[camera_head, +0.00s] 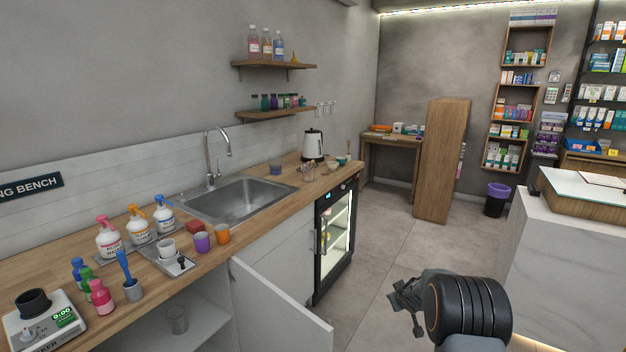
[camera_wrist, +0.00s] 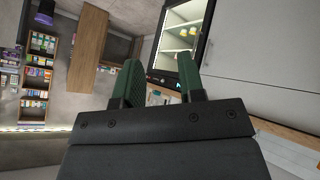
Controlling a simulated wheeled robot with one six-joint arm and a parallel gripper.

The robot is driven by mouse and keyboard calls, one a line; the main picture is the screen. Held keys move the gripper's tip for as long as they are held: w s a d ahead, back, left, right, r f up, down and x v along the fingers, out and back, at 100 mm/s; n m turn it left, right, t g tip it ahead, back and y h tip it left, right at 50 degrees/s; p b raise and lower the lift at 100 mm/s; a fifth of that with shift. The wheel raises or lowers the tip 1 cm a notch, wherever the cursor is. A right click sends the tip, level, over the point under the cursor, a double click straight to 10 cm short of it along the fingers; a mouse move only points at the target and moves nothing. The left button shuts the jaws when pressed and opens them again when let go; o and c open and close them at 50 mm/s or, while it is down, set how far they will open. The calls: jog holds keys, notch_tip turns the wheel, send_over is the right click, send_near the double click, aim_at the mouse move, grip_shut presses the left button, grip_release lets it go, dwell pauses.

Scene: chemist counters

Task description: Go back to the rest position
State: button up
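My gripper (camera_head: 406,300) is at the lower right in the head view, held over the open floor between the bench and the white counter. In the wrist view its two green-padded fingers (camera_wrist: 160,82) stand apart with nothing between them. The gripper touches nothing in either view. The wrist view looks tilted, with the glass-door fridge (camera_wrist: 182,35) beyond the fingers.
A wooden bench (camera_head: 215,252) with sink, bottles and cups runs along the left. Its cabinet door (camera_head: 275,310) stands open into the room. A white counter (camera_head: 560,260) is at right. A wooden panel (camera_head: 441,160) and purple-lined bin (camera_head: 496,200) stand behind. The middle floor is clear.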

jog(key=s+a+r+m+g+p, duration=0.1)
jog(key=s+a+r, duration=0.3)
jog(key=s+r, duration=0.3)
jog(key=s+a+r+m+g+y+p, duration=0.1)
jog(key=s+a+r, duration=0.3)
jog(key=s, duration=1.3)
jog(key=s+a+r+m+g+p, duration=0.1)
jog(key=s+a+r, duration=0.3)
jog(key=s+r, duration=0.7)
jog(key=shift+s+a+r+m+g+y+p, duration=0.25)
jog(key=shift+s+m+g+y+p, duration=0.25)
jog(key=shift+g, duration=0.4)
